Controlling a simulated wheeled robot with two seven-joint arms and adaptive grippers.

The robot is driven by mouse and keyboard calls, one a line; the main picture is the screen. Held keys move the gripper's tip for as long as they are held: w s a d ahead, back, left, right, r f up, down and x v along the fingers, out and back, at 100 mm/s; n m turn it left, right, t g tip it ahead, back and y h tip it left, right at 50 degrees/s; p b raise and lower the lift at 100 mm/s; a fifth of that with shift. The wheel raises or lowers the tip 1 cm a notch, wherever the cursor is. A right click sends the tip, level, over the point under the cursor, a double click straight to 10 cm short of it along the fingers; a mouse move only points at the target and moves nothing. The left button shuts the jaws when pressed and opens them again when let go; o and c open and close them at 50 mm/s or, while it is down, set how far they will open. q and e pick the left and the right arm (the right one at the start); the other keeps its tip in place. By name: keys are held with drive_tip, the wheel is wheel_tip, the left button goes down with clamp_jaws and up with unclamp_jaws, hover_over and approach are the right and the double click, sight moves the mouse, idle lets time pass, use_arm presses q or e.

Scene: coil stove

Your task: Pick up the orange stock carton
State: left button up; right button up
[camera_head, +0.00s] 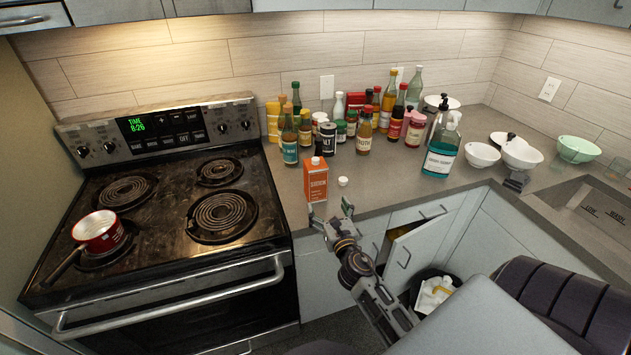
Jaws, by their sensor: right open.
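The orange stock carton (316,180) stands upright on the grey counter, close to the front edge and just right of the stove. My right gripper (328,212) is just in front of and below the carton, at the counter's front edge. Its fingers are spread apart with nothing between them, and the carton stands beyond the fingertips. I cannot tell whether a fingertip touches the carton. My left gripper is not in view.
A white cap-like object (343,181) lies right of the carton. Several bottles and jars, including a teal-labelled bottle (290,145) and a black jar (328,139), crowd behind it. The coil stove (160,225) with a red pot (98,232) is left. A cabinet door (418,243) stands open below.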

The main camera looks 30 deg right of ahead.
sight(318, 187)
drive_tip(key=shift+p+x, duration=0.35)
drive_tip(key=shift+x, duration=1)
drive_tip(key=shift+p+x, duration=0.45)
drive_tip(key=shift+x, duration=2.5)
drive_tip(key=shift+p+x, duration=0.45)
drive_tip(key=shift+x, duration=2.1)
drive_tip(key=shift+r, duration=0.1)
drive_tip(key=c, duration=1.5)
drive_tip(key=shift+r, duration=0.15)
